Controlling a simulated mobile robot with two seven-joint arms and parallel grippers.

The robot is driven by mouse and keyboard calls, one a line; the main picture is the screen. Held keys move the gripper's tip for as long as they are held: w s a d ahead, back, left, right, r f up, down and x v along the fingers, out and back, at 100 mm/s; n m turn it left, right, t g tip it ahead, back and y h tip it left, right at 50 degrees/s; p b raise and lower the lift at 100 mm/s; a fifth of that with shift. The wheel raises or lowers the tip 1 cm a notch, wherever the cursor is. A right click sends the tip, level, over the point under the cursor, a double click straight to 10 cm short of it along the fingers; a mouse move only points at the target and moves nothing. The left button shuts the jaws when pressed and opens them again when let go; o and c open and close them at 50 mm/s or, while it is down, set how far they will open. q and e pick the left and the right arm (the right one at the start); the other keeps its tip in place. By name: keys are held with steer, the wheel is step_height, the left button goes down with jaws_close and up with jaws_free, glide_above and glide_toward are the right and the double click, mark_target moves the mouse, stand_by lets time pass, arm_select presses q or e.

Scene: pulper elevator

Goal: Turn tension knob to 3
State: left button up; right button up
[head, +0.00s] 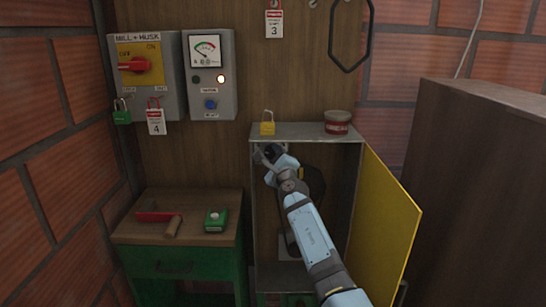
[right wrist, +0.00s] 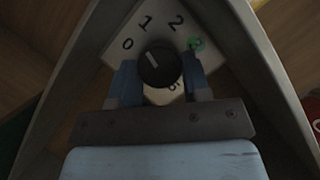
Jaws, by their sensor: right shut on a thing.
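The black round tension knob (right wrist: 160,65) sits on a pale dial plate (right wrist: 126,25) in the right wrist view. I read 0, 1 and 2 around it, then a green mark (right wrist: 197,43) whose digit is unclear. Another digit below is partly hidden. The knob's white line points up and left, roughly toward the 1. My right gripper (right wrist: 160,82) has its fingers on either side of the knob, shut on it. In the head view my right gripper (head: 268,153) reaches inside the open cabinet (head: 350,215) at upper left and hides the knob. My left gripper is not in view.
The yellow cabinet door (head: 383,228) stands open on the right. A yellow padlock (head: 267,124) and a red tin (head: 337,122) stand on the cabinet top. A bench (head: 190,252) at left holds a red-headed tool and a green box (head: 215,220). A tall brown box stands at right.

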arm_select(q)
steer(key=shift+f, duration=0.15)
arm_select(e)
steer(key=shift+f+m+t+h+b, duration=0.15)
steer(key=shift+m+t+h+b, duration=0.15)
steer(key=shift+m+b, duration=0.35)
steer(key=m+t+h+b, duration=0.1)
steer(key=m, duration=0.2)
steer(key=shift+f, duration=0.1)
steer(key=shift+a+m+h+b, duration=0.1)
steer(key=shift+m+h+b, duration=0.2)
steer(key=shift+m+b, duration=0.6)
steer(key=shift+m+t+h+b, duration=0.5)
steer(key=shift+m+h+b, duration=0.1)
steer(key=shift+m, duration=0.55)
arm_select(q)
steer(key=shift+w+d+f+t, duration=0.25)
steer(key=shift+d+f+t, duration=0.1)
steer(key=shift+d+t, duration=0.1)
arm_select(e)
steer(key=shift+m, duration=0.3)
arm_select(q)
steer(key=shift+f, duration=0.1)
